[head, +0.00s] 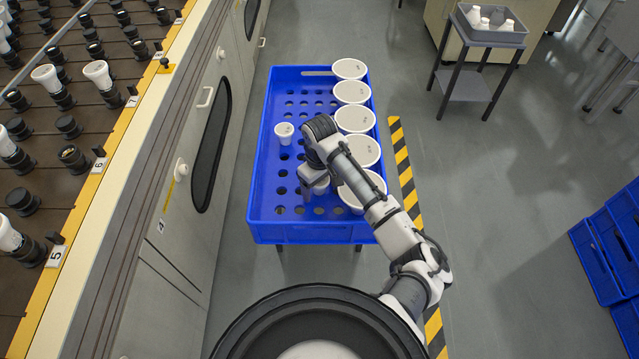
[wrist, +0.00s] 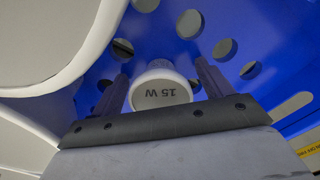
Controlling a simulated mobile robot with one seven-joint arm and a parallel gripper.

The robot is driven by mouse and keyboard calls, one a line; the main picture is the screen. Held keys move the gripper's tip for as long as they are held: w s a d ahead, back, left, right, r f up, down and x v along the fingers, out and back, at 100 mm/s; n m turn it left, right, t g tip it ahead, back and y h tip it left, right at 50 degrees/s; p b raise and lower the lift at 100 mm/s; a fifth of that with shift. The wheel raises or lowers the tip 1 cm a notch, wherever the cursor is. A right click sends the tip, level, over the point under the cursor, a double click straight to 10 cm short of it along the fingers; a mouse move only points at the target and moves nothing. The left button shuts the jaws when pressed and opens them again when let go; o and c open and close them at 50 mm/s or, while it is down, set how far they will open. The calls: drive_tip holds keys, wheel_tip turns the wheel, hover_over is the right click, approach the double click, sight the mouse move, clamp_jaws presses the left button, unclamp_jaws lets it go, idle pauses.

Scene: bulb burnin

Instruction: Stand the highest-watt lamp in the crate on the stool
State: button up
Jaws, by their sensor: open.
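A small white lamp marked 15 W (wrist: 162,94) stands in the blue perforated crate (head: 262,195). My gripper (wrist: 163,82) is open, with one finger on each side of this lamp; I cannot tell whether they touch it. In the head view my arm mostly hides this spot. Another small white lamp (head: 284,132) stands in the crate's left half. Several large, wide-topped white lamps (head: 355,119) line the crate's right side. Their marks are too small to read. One large white rim (wrist: 50,40) fills the left of the wrist view.
A grey bin (head: 493,37) holding several white lamps stands on a dark-legged stool (head: 469,86) at upper right. On the left is a rack (head: 45,130) of black sockets, some with white lamps. Striped floor tape (head: 402,165) runs beside the crate. Blue crates (head: 610,250) lie at right.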

wheel_tip(320, 180, up, 14)
drive_tip(key=p, duration=0.1)
idle(0.5)
